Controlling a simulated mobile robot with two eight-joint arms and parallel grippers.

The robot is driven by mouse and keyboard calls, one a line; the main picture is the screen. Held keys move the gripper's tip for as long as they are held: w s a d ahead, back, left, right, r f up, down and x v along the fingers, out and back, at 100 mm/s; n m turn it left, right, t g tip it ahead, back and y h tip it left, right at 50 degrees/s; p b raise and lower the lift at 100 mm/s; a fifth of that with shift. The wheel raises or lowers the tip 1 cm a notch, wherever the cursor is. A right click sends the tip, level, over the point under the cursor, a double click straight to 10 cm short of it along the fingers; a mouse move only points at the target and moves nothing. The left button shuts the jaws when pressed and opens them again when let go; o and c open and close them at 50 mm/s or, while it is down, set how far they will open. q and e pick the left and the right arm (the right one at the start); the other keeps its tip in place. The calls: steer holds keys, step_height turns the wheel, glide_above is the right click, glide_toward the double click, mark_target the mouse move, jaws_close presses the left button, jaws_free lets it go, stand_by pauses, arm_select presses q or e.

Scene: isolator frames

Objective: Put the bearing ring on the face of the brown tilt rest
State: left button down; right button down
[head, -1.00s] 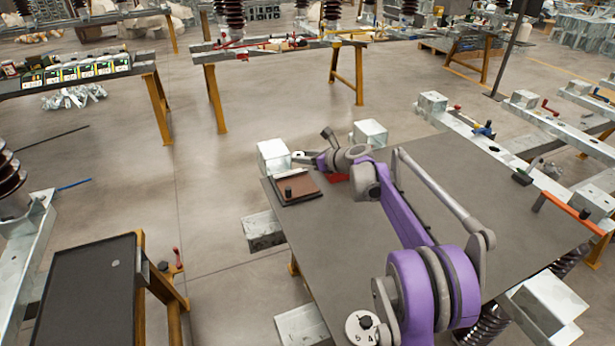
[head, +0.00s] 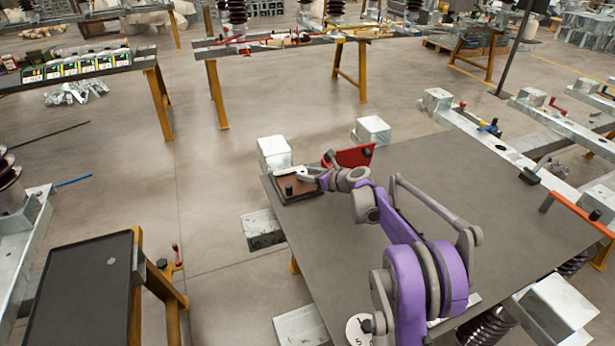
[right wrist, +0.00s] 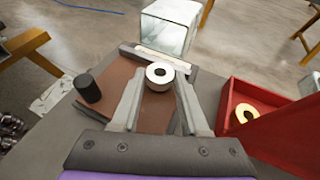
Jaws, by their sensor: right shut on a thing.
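The brown tilt rest (head: 291,196) lies at the far left corner of the grey table; in the right wrist view its brown face (right wrist: 117,82) slopes below my fingers. A black knob (right wrist: 87,88) stands on its left side. My right gripper (right wrist: 162,85) is shut on the bearing ring (right wrist: 160,72), a pale metal ring with a dark hole. The ring is over the upper part of the brown face; I cannot tell whether it touches. In the head view my right gripper (head: 305,173) is over the rest and the ring is too small to make out. My left gripper is not in view.
A red bin (head: 356,156) stands right of the rest; a brass-coloured ring (right wrist: 246,114) is inside it. Pale metal blocks (head: 274,152) stand behind the rest and at the back edge (head: 373,130). The table's middle right (head: 440,185) is clear.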

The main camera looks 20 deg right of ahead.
steer(key=shift+f, duration=0.25)
steer(key=shift+f, duration=0.1)
steer(key=shift+f, duration=0.15)
steer(key=shift+c, duration=2.1)
jaws_free()
steer(key=shift+r, duration=0.25)
steer(key=shift+s+d+r, duration=0.15)
steer(key=shift+s, duration=0.1)
steer(key=p+v, duration=0.1)
steer(key=v, duration=1)
steer(key=shift+s, duration=0.2)
